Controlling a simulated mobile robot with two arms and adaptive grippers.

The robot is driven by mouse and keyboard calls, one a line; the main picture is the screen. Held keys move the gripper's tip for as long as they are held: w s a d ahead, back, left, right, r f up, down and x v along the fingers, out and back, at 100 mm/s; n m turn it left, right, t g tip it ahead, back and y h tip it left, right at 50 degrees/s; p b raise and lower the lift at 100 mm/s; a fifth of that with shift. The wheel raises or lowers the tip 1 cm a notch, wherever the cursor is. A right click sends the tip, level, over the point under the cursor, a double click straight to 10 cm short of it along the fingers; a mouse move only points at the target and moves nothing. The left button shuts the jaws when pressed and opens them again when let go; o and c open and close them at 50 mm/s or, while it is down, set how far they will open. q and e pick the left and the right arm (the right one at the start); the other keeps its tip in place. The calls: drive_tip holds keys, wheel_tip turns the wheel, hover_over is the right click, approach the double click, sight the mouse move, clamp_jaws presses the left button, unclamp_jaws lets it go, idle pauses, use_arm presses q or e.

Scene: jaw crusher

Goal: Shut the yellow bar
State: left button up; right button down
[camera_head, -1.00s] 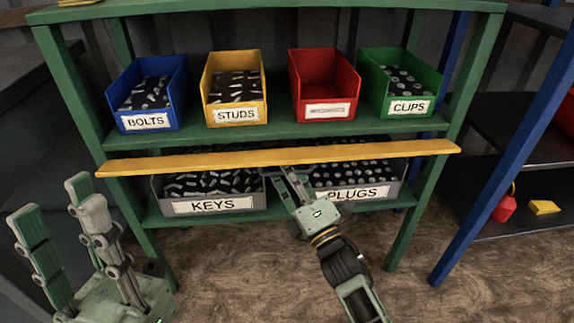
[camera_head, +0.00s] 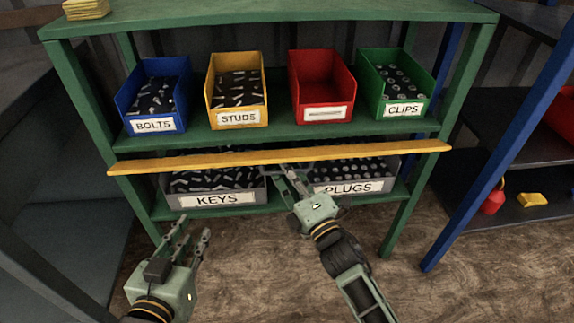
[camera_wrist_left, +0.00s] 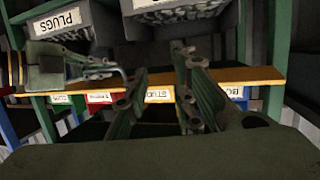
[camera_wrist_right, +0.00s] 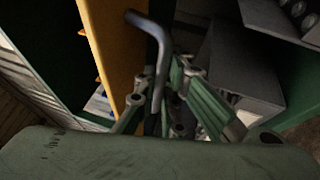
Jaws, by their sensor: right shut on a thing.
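The yellow bar (camera_head: 230,160) lies across the front of the green shelf, between the upper bins and the lower boxes. It also shows in the left wrist view (camera_wrist_left: 235,77) and the right wrist view (camera_wrist_right: 115,45). A grey bent handle (camera_wrist_right: 160,40) stands beside the bar. My right gripper (camera_head: 287,175) is just below the bar's middle, shut on this handle; its fingers partly hide the grip in the right wrist view. My left gripper (camera_head: 190,230) is open and empty, low in front of the shelf's left side and apart from the bar.
Blue (camera_head: 153,97), yellow (camera_head: 237,90), red (camera_head: 322,88) and green (camera_head: 399,85) bins stand on the shelf above the bar. KEYS (camera_head: 215,199) and PLUGS (camera_head: 355,186) boxes sit behind and below it. A blue post (camera_head: 490,150) rises at right.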

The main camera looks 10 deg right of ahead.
drive_tip(key=shift+s+r+g+p, duration=0.1)
drive_tip(key=shift+r+g+p, duration=0.2)
drive_tip(key=shift+p, duration=0.85)
drive_tip(key=shift+r+m+g+p, duration=0.1)
drive_tip(key=shift+m+g+p, duration=0.2)
drive_tip(key=shift+p, duration=0.85)
use_arm(q)
drive_tip(key=s+a+f+g+y+p, duration=0.1)
drive_tip(key=s+a+f+g+y, duration=0.15)
drive_tip(key=s+f+g, duration=0.5)
drive_tip(key=s+a+f+g+y, duration=0.1)
drive_tip(key=s+a+f+g, duration=0.25)
drive_tip(key=s, duration=0.65)
use_arm(e)
drive_tip(key=shift+s+h, duration=0.1)
drive_tip(key=shift+h, duration=0.2)
drive_tip(key=shift+r+p, duration=0.1)
drive_tip(key=shift+p, duration=0.25)
drive_tip(key=shift+r+g+p, duration=0.1)
drive_tip(key=shift+g+p, duration=0.3)
drive_tip(key=shift+p, duration=0.75)
use_arm(q)
wheel_tip(320, 180, down, 18)
drive_tip(key=g+p, duration=0.1)
drive_tip(key=p, duration=0.1)
use_arm(e)
drive_tip(key=shift+s+m+g+h, duration=0.1)
drive_tip(key=shift+m+g+h, duration=0.2)
drive_tip(key=shift+g, duration=0.1)
